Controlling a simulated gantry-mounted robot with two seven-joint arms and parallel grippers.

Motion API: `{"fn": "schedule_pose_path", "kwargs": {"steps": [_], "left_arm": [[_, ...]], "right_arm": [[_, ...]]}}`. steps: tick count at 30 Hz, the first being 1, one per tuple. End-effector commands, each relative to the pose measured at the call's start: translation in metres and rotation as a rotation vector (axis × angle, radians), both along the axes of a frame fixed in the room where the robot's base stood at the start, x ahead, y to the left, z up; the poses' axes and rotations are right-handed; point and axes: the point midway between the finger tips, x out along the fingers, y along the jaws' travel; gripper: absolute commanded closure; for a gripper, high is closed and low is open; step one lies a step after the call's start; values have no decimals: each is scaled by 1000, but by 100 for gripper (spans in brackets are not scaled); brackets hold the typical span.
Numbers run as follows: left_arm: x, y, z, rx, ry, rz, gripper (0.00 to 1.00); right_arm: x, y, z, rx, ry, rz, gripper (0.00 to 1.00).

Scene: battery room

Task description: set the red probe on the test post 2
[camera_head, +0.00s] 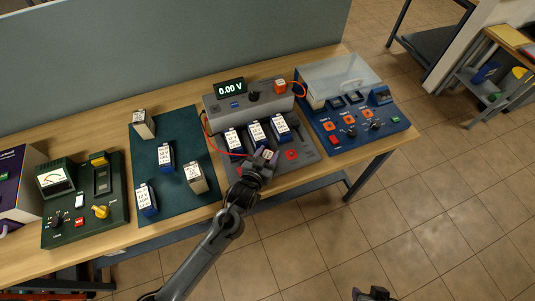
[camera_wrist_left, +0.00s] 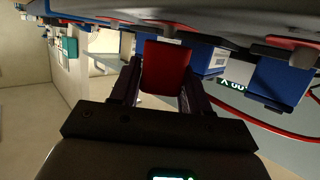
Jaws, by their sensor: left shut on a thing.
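My left gripper (camera_head: 262,164) is at the front edge of the grey tester (camera_head: 215,104), just in front of its battery row. In the left wrist view my left gripper (camera_wrist_left: 160,88) is shut on the red probe (camera_wrist_left: 166,66), a red block between the two fingers. In the head view the fingers mostly hide the probe. A red lead (camera_head: 211,142) runs from the tester's left side towards the gripper. Blue-and-white batteries (camera_head: 256,132) stand in the tester. I cannot tell which post is number 2, or whether the probe touches one. My right gripper (camera_head: 372,293) is partly visible at the bottom edge.
The display (camera_head: 230,88) reads 0.00 V. An orange block (camera_head: 280,85) sits on the tester's right top. A blue panel (camera_head: 345,144) with a clear cover stands right. A green mat (camera_head: 177,181) with several batteries and a green meter box (camera_head: 118,211) are left.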

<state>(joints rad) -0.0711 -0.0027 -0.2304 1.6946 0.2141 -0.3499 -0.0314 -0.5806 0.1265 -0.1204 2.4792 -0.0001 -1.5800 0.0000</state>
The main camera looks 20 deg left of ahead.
Motion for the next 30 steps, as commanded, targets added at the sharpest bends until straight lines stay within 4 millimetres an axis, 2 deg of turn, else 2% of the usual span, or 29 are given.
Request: {"fn": "schedule_pose_path", "kwargs": {"steps": [20,30], "left_arm": [[0,0,-2,0,-1,0,85],[0,0,-1,0,-1,0,85]], "right_arm": [[0,2,-2,7,-1,-6,57],[1,2,4,10,-2,-7,57]]}}
